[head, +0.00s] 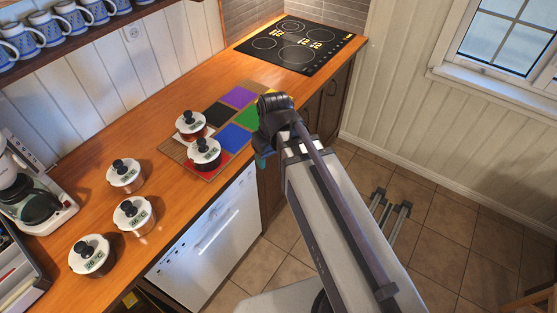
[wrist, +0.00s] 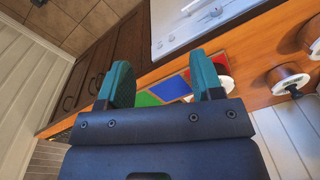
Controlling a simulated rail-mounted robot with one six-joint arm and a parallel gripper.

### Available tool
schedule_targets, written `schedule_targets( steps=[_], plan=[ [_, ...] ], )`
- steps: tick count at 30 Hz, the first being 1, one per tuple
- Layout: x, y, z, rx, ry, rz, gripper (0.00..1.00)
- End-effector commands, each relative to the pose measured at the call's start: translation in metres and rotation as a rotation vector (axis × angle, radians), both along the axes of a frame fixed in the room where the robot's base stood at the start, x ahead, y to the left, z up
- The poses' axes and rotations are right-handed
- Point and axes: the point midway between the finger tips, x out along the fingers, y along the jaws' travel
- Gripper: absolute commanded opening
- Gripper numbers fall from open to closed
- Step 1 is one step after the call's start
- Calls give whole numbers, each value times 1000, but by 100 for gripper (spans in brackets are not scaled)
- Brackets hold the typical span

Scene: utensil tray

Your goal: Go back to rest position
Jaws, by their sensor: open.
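My gripper (wrist: 165,88) shows in the wrist view with its two teal fingers spread apart and nothing between them. In the head view my arm reaches over the counter's front edge, and my gripper (head: 263,158) is mostly hidden behind my wrist, beside the coloured squares. Two lidded pots stand at the left end of these squares: one pot (head: 191,125) farther back and one pot (head: 205,154) on the red square. Both are upright with black knobs and are apart from my gripper.
Three more lidded pots (head: 126,175) stand on the wooden counter (head: 165,205) at left, near a coffee maker (head: 35,190). A black cooktop (head: 300,45) is at the back. Mugs (head: 45,25) line a shelf. A white dishwasher (head: 210,240) is below the counter. The tiled floor at right is mostly free.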

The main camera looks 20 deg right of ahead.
Motion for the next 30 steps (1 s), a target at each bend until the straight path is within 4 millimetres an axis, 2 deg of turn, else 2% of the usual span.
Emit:
schedule_targets(
  steps=[1,4,11,14,18,19,23,30],
  plan=[
    [-28,-11,0,-27,11,-110,60],
    [-43,-22,0,-61,22,-243,60],
    [-40,-22,-1,-62,23,-255,60],
    [-40,-21,-25,-62,23,-253,60],
    [-40,-21,-73,-61,23,-252,60],
    [-40,-21,-77,-61,23,-252,60],
    [-40,-21,-69,-61,23,-251,60],
    [-39,-21,-68,-61,23,-251,60]
  ],
)
